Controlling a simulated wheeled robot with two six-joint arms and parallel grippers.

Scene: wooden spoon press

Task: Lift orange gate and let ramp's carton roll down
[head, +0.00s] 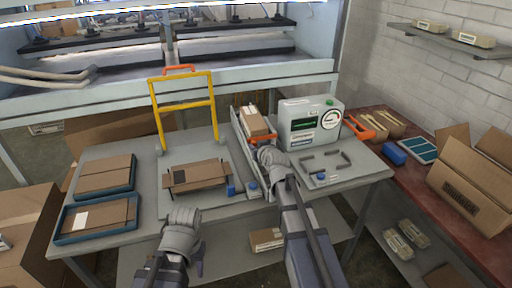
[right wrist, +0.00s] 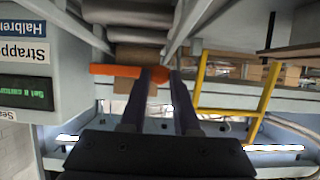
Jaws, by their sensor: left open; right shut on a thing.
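The orange gate (head: 258,138) crosses the narrow ramp (head: 238,138) in the middle of the table. In the right wrist view its orange bar (right wrist: 115,70) lies across the ramp near grey rollers (right wrist: 138,36). A brown carton (head: 254,120) sits on the ramp behind the gate. My right gripper (head: 266,152) is at the ramp's near part. In the right wrist view its fingers (right wrist: 158,76) are shut on the gate.
A yellow frame with an orange handle (head: 181,100) stands left of the ramp, behind a flat opened carton (head: 197,175). Blue-rimmed trays (head: 70,239) hold cardboard at the left. A white strapper box (head: 309,122) stands just right of the ramp. An open box (head: 470,190) is on the red bench.

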